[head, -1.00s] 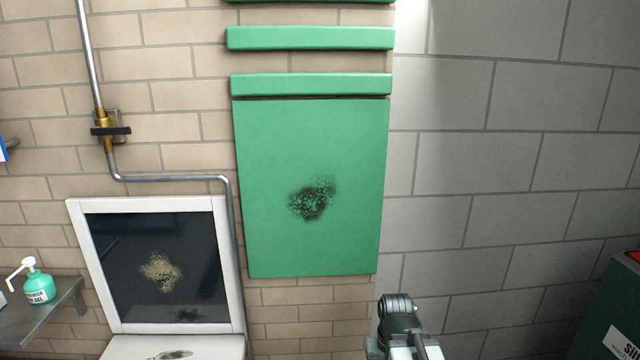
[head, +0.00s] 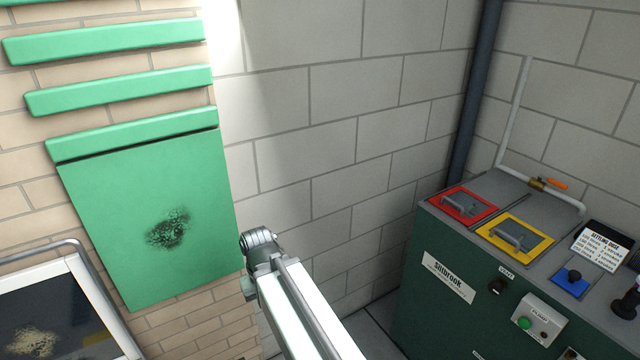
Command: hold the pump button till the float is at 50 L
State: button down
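No float or litre scale shows in the head view. A green round button (head: 524,323) sits on a small pale box (head: 538,322) on the front of a dark green cabinet (head: 440,312) at lower right. The box's label is too small to read, so I cannot tell whether this is the pump button. A dark round knob (head: 498,286) is to its upper left. My arm rises from the bottom middle, well left of the cabinet. My gripper's fingers do not show.
A pipe with an orange-handled valve (head: 550,184) runs behind. A green wall panel (head: 150,215) hangs left.

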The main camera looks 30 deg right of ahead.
aim_at(523, 323)
jog(key=k, duration=0.5)
jog(key=z, duration=1.3)
jog(key=k, duration=0.9)
jog(key=z, duration=0.55)
